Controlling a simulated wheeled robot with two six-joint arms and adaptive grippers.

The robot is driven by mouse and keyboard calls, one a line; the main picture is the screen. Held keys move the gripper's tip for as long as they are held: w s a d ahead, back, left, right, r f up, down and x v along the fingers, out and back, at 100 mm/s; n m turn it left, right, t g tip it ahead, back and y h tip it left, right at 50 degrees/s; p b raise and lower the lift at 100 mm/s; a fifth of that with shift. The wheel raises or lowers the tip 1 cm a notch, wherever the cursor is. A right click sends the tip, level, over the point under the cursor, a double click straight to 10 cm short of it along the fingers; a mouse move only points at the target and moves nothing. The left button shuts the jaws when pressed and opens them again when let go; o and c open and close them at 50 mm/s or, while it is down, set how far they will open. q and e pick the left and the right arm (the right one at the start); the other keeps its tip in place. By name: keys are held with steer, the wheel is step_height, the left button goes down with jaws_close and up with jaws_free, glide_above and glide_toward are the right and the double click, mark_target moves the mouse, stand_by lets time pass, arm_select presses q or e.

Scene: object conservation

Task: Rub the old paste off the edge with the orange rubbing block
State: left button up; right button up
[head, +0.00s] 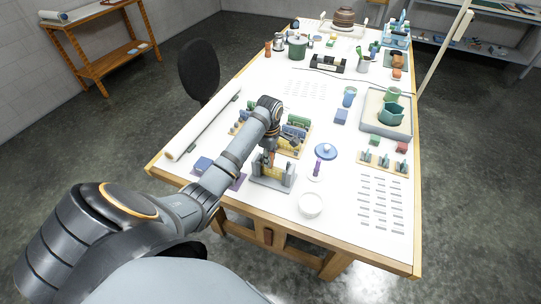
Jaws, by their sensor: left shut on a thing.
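My left arm reaches over the white-topped table (228,118), with its wrist bent downward. My left gripper (270,145) points down and is shut on the orange rubbing block (269,158), of which only a small part shows. The block is directly over or at a grey holder (272,179) near the front of the table. The edge and any old paste on it are too small and too covered to make out. I cannot tell whether the block touches the edge. My right gripper is not in view.
A wooden rack (294,148) with blue and green items stands right behind the gripper. A blue lid-like disc (326,152), a purple-handled tool (318,168) and a white bowl (310,205) lie to the right. A white roll (203,125) lies along the left edge.

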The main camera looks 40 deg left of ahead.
arm_select(q)
steer(key=shift+d, duration=0.15)
steer(key=shift+w+d, duration=0.25)
steer(key=shift+d, duration=0.45)
steer(key=shift+w+d, duration=0.2)
steer(key=shift+d, duration=0.5)
steer(key=shift+a, duration=0.15)
steer(key=shift+s+a, duration=0.25)
steer(key=shift+a, duration=0.55)
steer(key=shift+s+a, duration=0.25)
steer(key=shift+a, duration=0.55)
steer(key=shift+d, duration=0.15)
steer(key=shift+w+d+f, duration=0.1)
steer(key=shift+w+d, duration=0.1)
steer(key=shift+d, duration=0.6)
steer(key=shift+w+d, duration=0.15)
steer(key=shift+d, duration=0.65)
